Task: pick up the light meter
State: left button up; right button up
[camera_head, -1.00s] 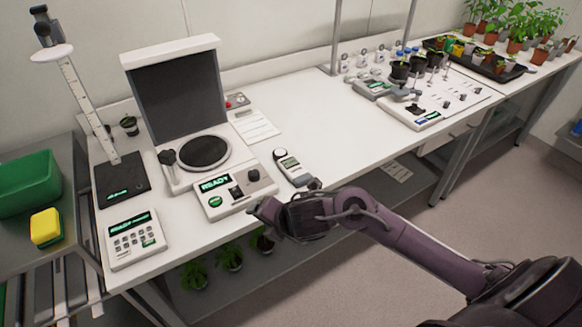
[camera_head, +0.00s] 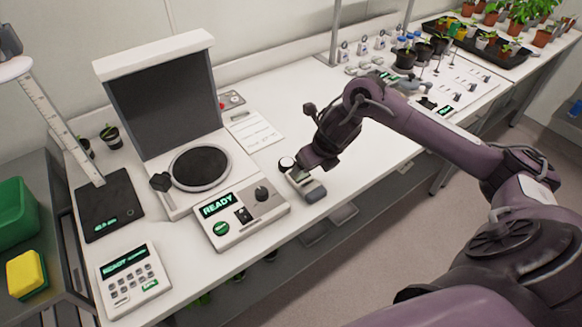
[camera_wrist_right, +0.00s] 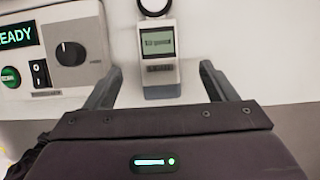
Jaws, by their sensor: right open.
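My left gripper is not in view.
The READY control box (camera_head: 240,218) with knob and switches stands close left of the meter; the left finger is near it in the wrist view. A keypad device (camera_head: 133,275) and a black scale plate (camera_head: 108,208) are further left.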

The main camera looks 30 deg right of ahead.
aim_at(302, 177)
jog(key=shift+w+f, duration=0.25)
jog(key=shift+f, duration=0.05)
jog(key=p+x, duration=0.1)
jog(key=x, duration=0.2)
jog(key=shift+a+f, duration=0.15)
jog(key=x, duration=0.2)
jog(key=shift+w+f+p, duration=0.25)
jog(key=shift+f+p, duration=0.05)
jog(key=shift+p, duration=0.05)
jog(key=shift+w+f, duration=0.15)
jog(key=shift+f, duration=0.15)
pick_arm(q)
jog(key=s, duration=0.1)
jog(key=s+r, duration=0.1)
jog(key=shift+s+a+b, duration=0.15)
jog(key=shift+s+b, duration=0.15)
jog(key=shift+b, duration=0.05)
pick_arm(e)
jog(key=shift+f, duration=0.2)
